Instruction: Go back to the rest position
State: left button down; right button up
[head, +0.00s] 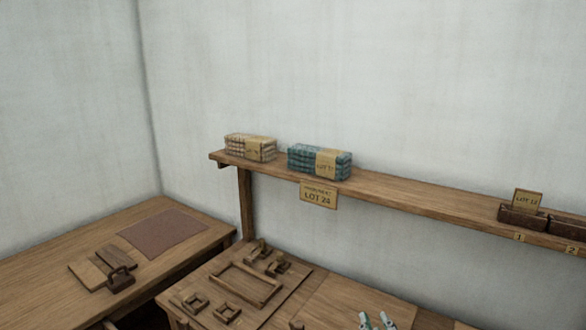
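Neither of my grippers shows in the head view. The view is of a room corner with a wooden wall shelf (420,197) and wooden tables below it. A beige cloth bundle (250,147) and a teal checked cloth bundle (320,161) with paper bands lie on the left part of the shelf. A sign reading LOT 24 (318,195) hangs from its front edge.
A left table (50,265) holds a brown mat (163,234), wooden boards (92,273) and a dark handled block (120,279). A board (220,262) holds several wooden frames. Two pale teal items (376,321) are cut off at the bottom. Small boxes (522,217) stand at right.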

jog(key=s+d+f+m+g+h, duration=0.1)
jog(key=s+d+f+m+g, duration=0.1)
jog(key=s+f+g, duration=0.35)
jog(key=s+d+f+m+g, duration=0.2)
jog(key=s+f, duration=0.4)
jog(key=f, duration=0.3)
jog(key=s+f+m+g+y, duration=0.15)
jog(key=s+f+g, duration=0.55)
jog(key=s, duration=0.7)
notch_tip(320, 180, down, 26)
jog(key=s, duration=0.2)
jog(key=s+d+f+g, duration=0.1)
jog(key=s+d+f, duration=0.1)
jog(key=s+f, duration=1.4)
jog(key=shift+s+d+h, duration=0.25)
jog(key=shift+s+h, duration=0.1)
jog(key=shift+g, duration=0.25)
